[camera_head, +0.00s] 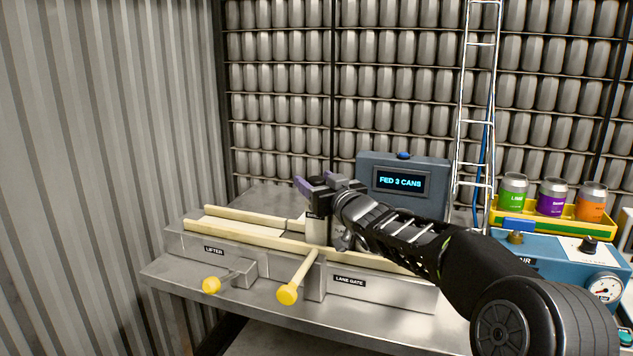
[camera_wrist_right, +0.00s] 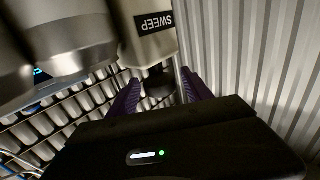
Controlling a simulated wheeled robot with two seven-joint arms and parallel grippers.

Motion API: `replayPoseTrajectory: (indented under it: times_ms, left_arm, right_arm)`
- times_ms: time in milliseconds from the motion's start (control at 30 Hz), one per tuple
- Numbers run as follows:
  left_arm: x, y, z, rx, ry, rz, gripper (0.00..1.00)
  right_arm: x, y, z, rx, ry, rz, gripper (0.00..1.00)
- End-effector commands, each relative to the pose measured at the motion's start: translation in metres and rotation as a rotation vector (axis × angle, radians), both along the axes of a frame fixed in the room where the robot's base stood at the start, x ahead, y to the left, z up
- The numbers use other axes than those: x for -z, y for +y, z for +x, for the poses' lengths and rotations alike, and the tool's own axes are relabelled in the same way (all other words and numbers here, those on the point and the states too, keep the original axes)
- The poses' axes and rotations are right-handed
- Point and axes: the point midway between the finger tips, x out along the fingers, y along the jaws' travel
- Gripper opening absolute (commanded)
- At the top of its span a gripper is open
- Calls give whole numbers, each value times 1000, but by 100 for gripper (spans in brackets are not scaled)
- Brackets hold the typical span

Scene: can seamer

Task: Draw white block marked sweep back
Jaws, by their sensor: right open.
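The white block marked sweep (camera_head: 316,230) stands on the lane of the seamer bench in the head view, its label partly covered by my arm. In the right wrist view the block (camera_wrist_right: 150,40) shows large at the top, with its SWEEP label upside down. A dark knob (camera_wrist_right: 158,84) sticks out from its end. My right gripper (camera_head: 317,184) is at the top of the block. Its purple fingers are apart, one on each side of the knob in the wrist view; contact cannot be made out. My left gripper is in neither view.
Yellow-ended handles for the lifter (camera_head: 212,285) and lane gate (camera_head: 288,294) stick out in front. A display box (camera_head: 402,180) reading FED 3 CANS stands behind my arm. A yellow tray (camera_head: 571,228) with cans and a blue air panel (camera_head: 560,262) are at right.

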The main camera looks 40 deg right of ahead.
Motion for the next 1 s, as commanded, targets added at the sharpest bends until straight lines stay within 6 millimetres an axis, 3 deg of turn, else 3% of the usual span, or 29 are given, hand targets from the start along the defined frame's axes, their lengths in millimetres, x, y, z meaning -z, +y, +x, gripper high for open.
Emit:
replayPoseTrajectory:
  times_ms: [100, 800, 1000]
  left_arm:
    - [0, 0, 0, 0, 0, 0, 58]
    - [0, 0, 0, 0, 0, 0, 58]
    - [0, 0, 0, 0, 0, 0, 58]
  right_arm:
    - [0, 0, 0, 0, 0, 0, 58]
    - [0, 0, 0, 0, 0, 0, 0]
    - [0, 0, 0, 0, 0, 0, 0]
